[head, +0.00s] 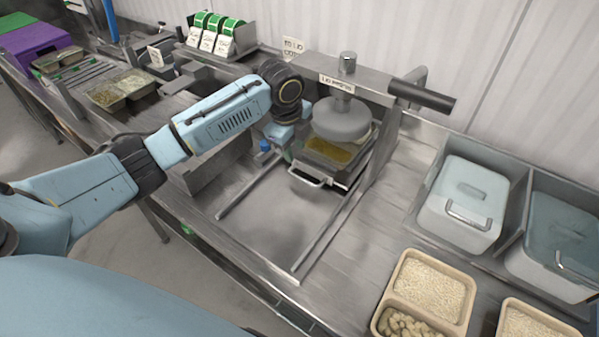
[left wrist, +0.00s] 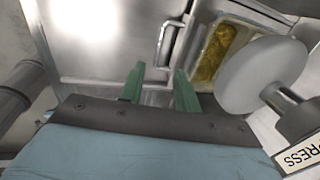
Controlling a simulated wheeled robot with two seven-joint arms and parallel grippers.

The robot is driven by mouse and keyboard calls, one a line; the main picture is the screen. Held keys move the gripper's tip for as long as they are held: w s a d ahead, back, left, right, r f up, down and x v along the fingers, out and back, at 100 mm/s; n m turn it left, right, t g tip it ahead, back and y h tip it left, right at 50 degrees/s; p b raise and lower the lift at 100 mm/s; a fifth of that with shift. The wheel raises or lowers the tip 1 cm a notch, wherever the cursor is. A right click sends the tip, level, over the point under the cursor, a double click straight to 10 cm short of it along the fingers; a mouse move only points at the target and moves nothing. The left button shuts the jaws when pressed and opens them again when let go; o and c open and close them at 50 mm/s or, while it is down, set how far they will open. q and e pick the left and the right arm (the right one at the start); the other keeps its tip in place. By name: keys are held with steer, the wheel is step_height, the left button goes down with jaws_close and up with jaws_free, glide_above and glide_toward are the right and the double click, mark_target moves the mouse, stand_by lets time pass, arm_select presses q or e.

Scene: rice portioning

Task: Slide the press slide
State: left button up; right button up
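The press slide (head: 341,176) is a metal tray under the round grey press head (head: 342,119), with a light bar handle (head: 308,179) at its front. A container with yellow food (head: 329,150) sits on it. In the left wrist view the handle (left wrist: 166,42) shows just beyond my fingertips, beside the food container (left wrist: 205,68). My left gripper (left wrist: 158,76) has two green fingers, apart with nothing between them. In the head view it is at the press's left side, mostly hidden by its own wrist. My right gripper is in neither view.
Two guide rails (head: 323,238) run forward from the press over bare metal. A dark lever (head: 422,96) sticks out at the press's right. Lidded bins (head: 466,204) and a divided tray of rice and pale pieces (head: 428,288) stand at right.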

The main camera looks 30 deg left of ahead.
mark_target(300, 179)
arm_select(q)
steer(key=f, duration=0.3)
steer(key=w+f, duration=0.1)
steer(key=f, duration=0.3)
steer(key=w+f, duration=0.1)
steer(key=f, duration=0.3)
steer(key=shift+w+d+f, duration=0.1)
steer(key=shift+d+f, duration=0.1)
jaws_close()
